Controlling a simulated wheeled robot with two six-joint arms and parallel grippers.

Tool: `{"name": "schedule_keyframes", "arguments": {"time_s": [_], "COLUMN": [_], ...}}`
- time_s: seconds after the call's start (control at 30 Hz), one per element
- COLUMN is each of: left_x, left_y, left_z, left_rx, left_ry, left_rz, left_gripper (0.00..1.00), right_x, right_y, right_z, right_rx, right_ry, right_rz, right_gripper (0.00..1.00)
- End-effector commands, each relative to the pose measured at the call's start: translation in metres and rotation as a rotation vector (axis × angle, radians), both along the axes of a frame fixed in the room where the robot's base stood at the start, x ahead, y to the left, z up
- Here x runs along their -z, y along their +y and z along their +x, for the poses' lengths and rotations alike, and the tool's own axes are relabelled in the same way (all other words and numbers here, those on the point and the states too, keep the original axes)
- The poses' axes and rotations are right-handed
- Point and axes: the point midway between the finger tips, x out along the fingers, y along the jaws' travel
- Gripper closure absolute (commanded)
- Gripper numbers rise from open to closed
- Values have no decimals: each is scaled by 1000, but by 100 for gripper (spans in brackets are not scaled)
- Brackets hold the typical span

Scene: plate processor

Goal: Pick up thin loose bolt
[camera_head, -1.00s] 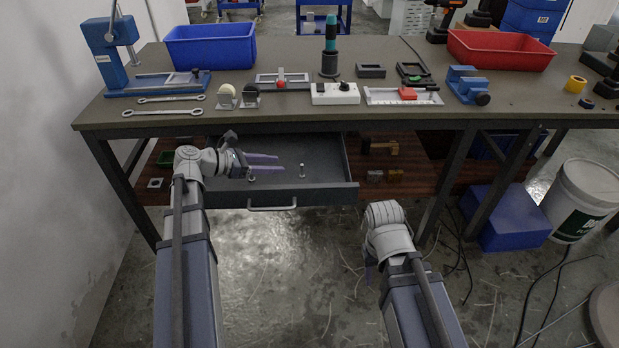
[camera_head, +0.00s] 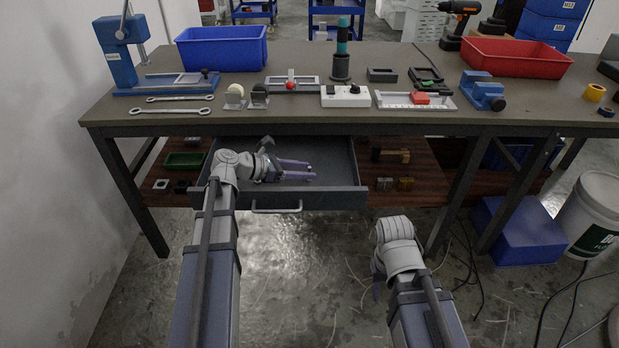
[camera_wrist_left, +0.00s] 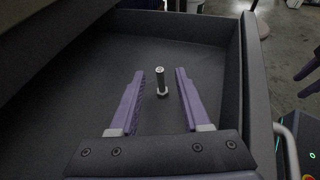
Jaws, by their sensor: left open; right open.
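The thin bolt (camera_wrist_left: 161,80) stands upright on the drawer floor in the left wrist view, with a wider ring at its base. My left gripper (camera_head: 312,170) is open inside the pulled-out drawer (camera_head: 335,197). In the left wrist view its two purple fingers (camera_wrist_left: 160,88) lie either side of the bolt, with a gap on both sides. In the head view I cannot make out the bolt near the fingers. My right gripper (camera_head: 378,291) hangs low in front of the table, mostly hidden behind its own wrist.
A wooden shelf (camera_head: 415,185) lies right of the drawer.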

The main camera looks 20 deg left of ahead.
Motion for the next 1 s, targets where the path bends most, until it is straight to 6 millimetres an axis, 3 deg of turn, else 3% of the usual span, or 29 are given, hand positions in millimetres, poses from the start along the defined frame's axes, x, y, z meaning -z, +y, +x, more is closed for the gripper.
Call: {"name": "schedule_keyframes", "arguments": {"time_s": [0.17,0.5,0.7,1.0], "left_x": [5,23,21,21], "left_y": [-5,-36,-37,-37], "left_z": [4,28,28,28], "left_rx": [1,1,0,0], "left_ry": [0,0,0,0], "left_rz": [0,0,0,0], "left_gripper": [53,53,53,84], "right_x": [5,23,22,22], "right_y": [0,1,1,1], "right_z": [0,0,0,0], "right_rx": [-1,-4,-4,-4], "right_ry": [0,1,1,1], "right_rz": [0,3,3,3], "right_gripper": [50,50,50,50]}}
